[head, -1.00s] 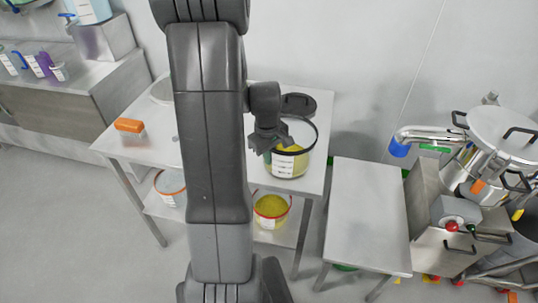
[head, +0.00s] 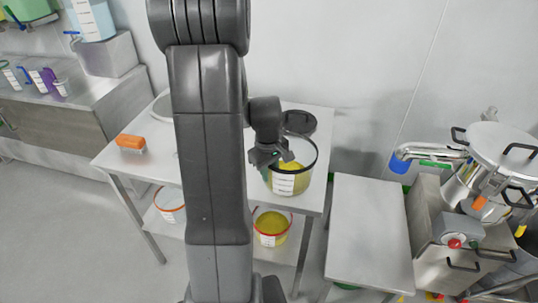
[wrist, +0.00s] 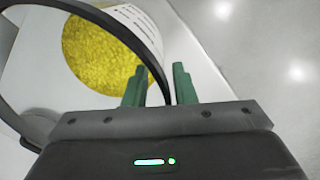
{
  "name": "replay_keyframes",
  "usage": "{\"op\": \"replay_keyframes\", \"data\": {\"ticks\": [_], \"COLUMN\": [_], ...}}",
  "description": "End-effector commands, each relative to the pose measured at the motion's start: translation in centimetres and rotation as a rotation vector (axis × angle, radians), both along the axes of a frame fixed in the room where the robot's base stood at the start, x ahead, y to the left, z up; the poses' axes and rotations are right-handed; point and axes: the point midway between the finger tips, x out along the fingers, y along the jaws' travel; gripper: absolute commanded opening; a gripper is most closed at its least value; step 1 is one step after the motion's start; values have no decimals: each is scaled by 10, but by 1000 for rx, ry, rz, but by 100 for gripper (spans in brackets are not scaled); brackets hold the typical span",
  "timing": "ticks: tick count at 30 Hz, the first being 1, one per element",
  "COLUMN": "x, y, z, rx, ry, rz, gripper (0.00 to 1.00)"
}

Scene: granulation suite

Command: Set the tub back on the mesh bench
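A clear tub (head: 292,181) with a black rim, a white label and yellow contents stands upright, without a lid, on a pale table (head: 312,203) near its right end. In the wrist view the tub (wrist: 95,55) fills the upper left. My gripper (head: 270,160) is at the tub's near left rim. In the wrist view its green fingers (wrist: 161,80) are apart, with the black rim passing between them and thin gaps showing beside it. A lower grey bench (head: 370,225) stands to the right with a bare top. I cannot make out mesh on either surface.
A black lid (head: 300,121) lies behind the tub. An orange-topped item (head: 130,142) is at the table's left. A red-rimmed tub of yellow material (head: 270,228) and another tub (head: 171,205) sit on the lower shelf. A steel machine (head: 490,170) stands at the right.

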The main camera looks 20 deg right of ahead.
Motion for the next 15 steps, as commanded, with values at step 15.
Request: {"op": "replay_keyframes", "data": {"ticks": [15], "x": [-1], "y": [4], "z": [98], "rx": [-1], "ry": [-4], "rz": [0], "gripper": [24]}}
